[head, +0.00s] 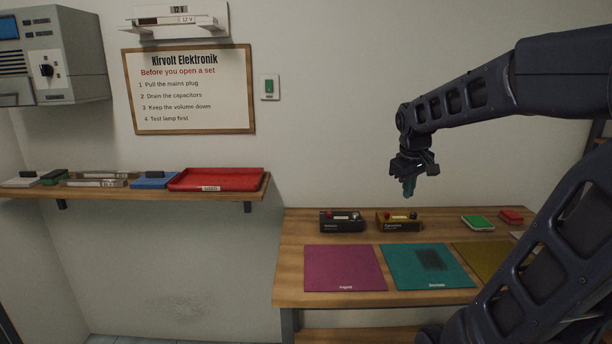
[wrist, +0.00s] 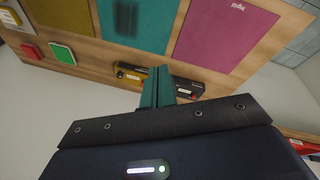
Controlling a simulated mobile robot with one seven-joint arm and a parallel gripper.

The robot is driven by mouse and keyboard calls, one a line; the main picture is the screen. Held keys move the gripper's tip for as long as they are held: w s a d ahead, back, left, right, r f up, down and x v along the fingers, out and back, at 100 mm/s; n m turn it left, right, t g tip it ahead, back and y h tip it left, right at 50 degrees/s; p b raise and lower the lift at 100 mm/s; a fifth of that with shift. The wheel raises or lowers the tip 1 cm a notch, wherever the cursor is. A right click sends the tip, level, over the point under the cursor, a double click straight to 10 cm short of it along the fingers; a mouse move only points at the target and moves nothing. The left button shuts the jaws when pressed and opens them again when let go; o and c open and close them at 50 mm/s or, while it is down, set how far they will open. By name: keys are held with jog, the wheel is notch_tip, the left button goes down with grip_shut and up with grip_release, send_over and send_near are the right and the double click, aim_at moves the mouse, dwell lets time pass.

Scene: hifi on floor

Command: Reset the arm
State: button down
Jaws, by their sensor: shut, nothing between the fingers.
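My gripper (head: 409,188) hangs from my dark arm above the workbench, with its teal fingers pointing down. It is clear of everything on the bench. In the wrist view my gripper (wrist: 158,78) shows its teal fingers together with nothing between them. The bench's coloured mats and two small boxes show beyond the fingers. No other object is named by the task.
The wooden bench (head: 294,262) holds a magenta mat (head: 344,268), a teal mat (head: 402,270), an olive mat (head: 482,258), a black box (head: 342,226), a yellow box (head: 398,225) and a green block (head: 477,223). A shelf with a red tray (head: 216,185) is at left.

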jog(key=s+f+m, duration=0.1)
jog(key=s+m, duration=0.1)
jog(key=s, duration=0.4)
jog(key=s+f+m+t+y, duration=0.1)
jog(key=s+f+m, duration=0.1)
jog(key=s, duration=0.4)
jog(key=shift+m+t, duration=0.3)
jog(key=shift+m, duration=0.3)
